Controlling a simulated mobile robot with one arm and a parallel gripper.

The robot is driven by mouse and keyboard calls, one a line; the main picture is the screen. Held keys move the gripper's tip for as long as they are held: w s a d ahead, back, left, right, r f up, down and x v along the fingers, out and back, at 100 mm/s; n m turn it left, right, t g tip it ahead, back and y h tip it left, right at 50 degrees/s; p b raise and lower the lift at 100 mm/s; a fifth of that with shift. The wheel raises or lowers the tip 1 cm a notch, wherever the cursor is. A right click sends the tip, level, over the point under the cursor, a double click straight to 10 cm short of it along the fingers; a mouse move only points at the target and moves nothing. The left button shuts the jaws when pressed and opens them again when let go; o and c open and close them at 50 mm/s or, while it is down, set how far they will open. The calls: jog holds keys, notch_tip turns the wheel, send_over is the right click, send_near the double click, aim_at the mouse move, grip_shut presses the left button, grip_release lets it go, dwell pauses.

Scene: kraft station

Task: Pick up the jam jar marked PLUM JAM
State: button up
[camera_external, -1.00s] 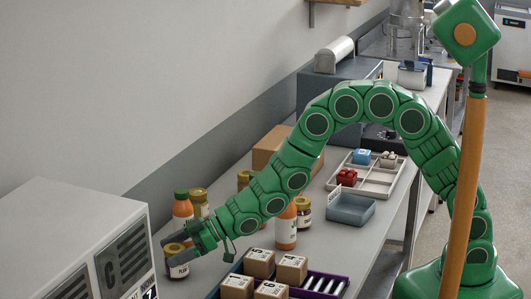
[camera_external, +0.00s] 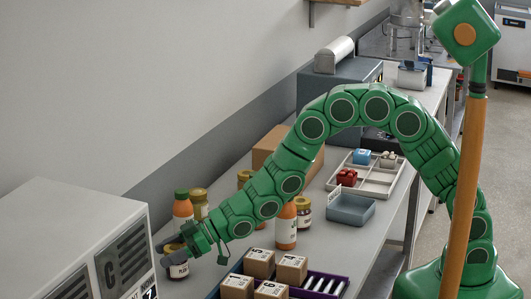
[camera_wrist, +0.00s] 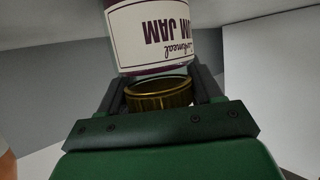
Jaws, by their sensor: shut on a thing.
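The jam jar (camera_external: 178,270) is at the left end of the bench in the external view, below my gripper (camera_external: 176,247). In the wrist view my gripper (camera_wrist: 158,88) has its dark fingers on both sides of the gold lid, shut on it. There the jar (camera_wrist: 165,45) is purple with a white label, upside down in the picture, reading "UM JAM"; the first letters are cut off. In the external view the jar looks upright, at or very near the bench top. I cannot tell whether its base touches.
An orange green-capped bottle (camera_external: 183,208) and a jar (camera_external: 200,205) stand just behind. Another orange bottle (camera_external: 286,228) and jar (camera_external: 304,213) stand to the right. A crate of numbered boxes (camera_external: 237,286) is in front. A pale louvred cabinet (camera_external: 60,225) is close at left.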

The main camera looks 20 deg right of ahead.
jog(key=shift+r, duration=0.6)
notch_tip(320, 180, up, 2)
jog(key=shift+r, duration=0.2)
jog(key=d+r, duration=0.1)
jog(key=s+d+r, duration=0.1)
jog(key=r, duration=0.1)
jog(key=d+r, duration=0.1)
jog(key=shift+s+d+r, duration=0.3)
jog(key=shift+s+d, duration=0.05)
jog(key=s+d+r, duration=0.4)
jog(key=d, duration=0.5)
jog(key=shift+s+r, duration=0.2)
jog(key=shift+r, duration=0.2)
